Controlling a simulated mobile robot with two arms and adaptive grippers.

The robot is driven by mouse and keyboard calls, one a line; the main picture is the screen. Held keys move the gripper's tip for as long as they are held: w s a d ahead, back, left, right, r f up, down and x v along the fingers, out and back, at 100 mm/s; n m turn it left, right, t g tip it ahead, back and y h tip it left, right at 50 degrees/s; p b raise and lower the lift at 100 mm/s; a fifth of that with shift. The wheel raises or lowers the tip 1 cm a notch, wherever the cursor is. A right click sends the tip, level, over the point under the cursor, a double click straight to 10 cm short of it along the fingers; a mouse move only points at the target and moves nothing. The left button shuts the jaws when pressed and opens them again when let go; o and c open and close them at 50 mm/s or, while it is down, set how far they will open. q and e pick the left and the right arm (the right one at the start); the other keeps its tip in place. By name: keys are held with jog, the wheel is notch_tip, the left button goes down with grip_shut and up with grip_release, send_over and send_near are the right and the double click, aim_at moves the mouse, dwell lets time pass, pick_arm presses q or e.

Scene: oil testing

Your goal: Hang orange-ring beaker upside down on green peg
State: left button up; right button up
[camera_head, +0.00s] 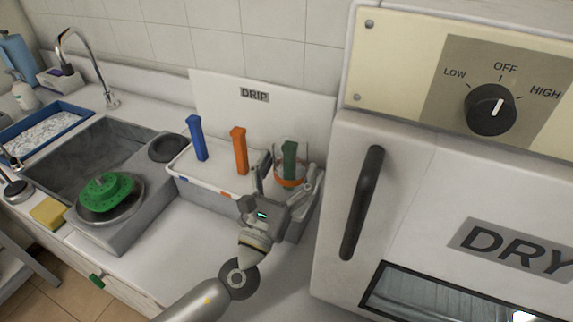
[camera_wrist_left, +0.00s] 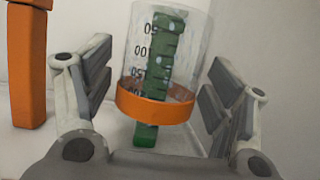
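The clear beaker with the orange ring (camera_wrist_left: 155,104) is over the green peg (camera_wrist_left: 146,137) in the left wrist view, ring end down. The peg shows through its wall and comes out below the ring. In the head view the beaker (camera_head: 289,182) is at the right end of the drip rack, around the green peg (camera_head: 289,160). My left gripper (camera_head: 284,184) is in front of it. In the left wrist view its fingers (camera_wrist_left: 158,98) stand wide apart on either side, with gaps to the beaker. My right gripper is not in view.
The drip rack (camera_head: 205,187) also has a blue peg (camera_head: 197,138) and an orange peg (camera_head: 239,150), both bare. A dryer (camera_head: 400,185) with a vertical handle stands close on the right. A sink (camera_head: 75,150) and a green object (camera_head: 106,192) are on the left.

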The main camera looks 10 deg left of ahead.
pick_arm(q)
jog(key=shift+a+r, duration=0.15)
jog(key=shift+r, duration=0.3)
